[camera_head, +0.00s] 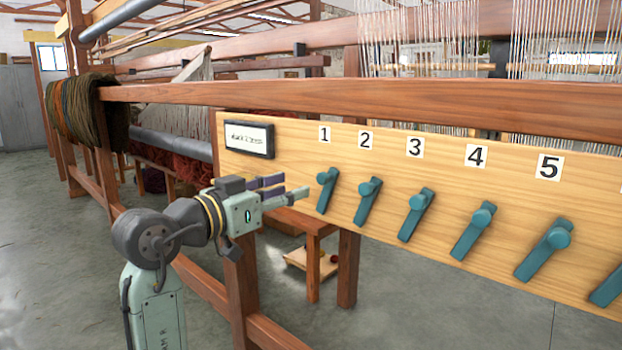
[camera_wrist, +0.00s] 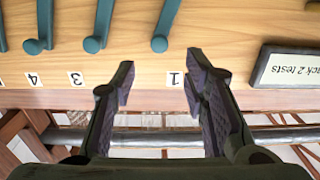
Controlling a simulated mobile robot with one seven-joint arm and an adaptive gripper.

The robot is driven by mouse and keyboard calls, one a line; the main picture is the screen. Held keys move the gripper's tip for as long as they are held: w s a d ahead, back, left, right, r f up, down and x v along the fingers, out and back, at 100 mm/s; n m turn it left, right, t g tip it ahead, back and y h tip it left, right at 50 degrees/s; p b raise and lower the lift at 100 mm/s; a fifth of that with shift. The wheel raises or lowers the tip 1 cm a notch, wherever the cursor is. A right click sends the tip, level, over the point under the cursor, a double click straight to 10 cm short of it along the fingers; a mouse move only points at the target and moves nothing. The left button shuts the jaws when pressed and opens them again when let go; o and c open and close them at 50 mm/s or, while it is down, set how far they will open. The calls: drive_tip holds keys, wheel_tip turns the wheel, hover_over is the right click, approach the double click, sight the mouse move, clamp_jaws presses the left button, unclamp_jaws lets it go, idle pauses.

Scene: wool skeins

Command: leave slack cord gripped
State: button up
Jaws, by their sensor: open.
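A pale wooden board (camera_head: 290,165) carries a row of teal levers under numbers. The number 1 lever (camera_head: 326,190) is nearest my gripper (camera_head: 289,186), which points at the board from the left. The levers 2 (camera_head: 367,201), 3 (camera_head: 416,215), 4 (camera_head: 472,232) and 5 (camera_head: 543,250) slant down to the left. In the wrist view my gripper (camera_wrist: 158,78) is open, its fingers apart with nothing between them. The board is upside down there, with lever 1 (camera_wrist: 166,25) beyond the fingertips. I cannot make out a cord in either view.
A framed label (camera_head: 249,138) is at the board's left end. A long wooden loom beam (camera_head: 400,98) runs above the board. Dark wool skeins (camera_head: 85,110) hang at the far left. Wooden posts (camera_head: 347,268) stand below the board. The grey floor (camera_head: 60,220) at left is clear.

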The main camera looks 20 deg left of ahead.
sight(320, 178)
drive_tip(key=p+x, duration=0.2)
drive_tip(key=x, duration=0.8)
drive_tip(key=shift+w+d, duration=0.15)
drive_tip(key=shift+w, duration=0.2)
drive_tip(key=shift+c, duration=0.5)
clamp_jaws()
drive_tip(key=shift+d+f, duration=0.1)
